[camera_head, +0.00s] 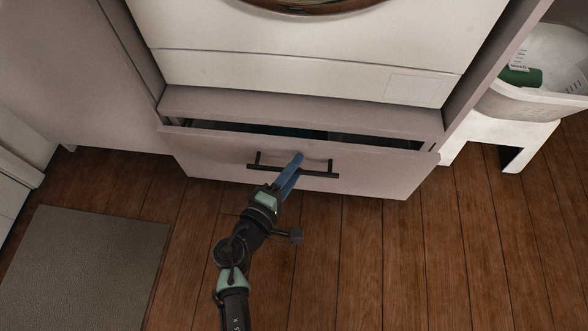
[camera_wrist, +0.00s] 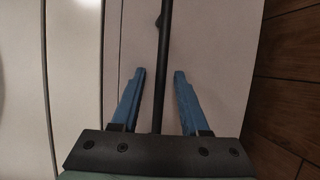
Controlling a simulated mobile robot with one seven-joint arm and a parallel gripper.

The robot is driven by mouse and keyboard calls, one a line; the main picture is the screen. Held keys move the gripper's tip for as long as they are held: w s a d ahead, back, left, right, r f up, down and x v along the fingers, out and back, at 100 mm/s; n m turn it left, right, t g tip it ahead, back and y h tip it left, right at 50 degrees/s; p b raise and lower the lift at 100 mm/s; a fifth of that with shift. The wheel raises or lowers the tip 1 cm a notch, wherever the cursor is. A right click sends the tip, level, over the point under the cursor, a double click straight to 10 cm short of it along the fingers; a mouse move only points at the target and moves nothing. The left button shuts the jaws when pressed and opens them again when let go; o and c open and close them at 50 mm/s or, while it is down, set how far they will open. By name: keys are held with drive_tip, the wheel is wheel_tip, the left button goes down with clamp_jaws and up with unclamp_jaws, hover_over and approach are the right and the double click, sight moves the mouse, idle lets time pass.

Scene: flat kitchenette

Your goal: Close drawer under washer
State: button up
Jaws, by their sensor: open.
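The drawer (camera_head: 375,171) under the washer (camera_head: 290,72) has a pale front and stands partly open. A dark gap shows along its top, with a little of its contents visible inside. A black bar handle (camera_head: 318,173) runs across the drawer front. My gripper (camera_head: 297,160) is at the handle, its blue fingers pointing at the drawer front. In the wrist view, the open fingers (camera_wrist: 159,72) lie on either side of the black handle bar (camera_wrist: 163,52), with space between each finger and the bar. I cannot tell whether the fingertips touch the drawer front.
A white basket (camera_head: 520,100) with a few items rests on a white stool (camera_head: 500,135) at the right. A grey mat (camera_head: 85,265) lies on the wooden floor at the lower left. The floor (camera_head: 430,265) to the right of my arm is clear.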

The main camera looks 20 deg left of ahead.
clamp_jaws()
idle(1.4)
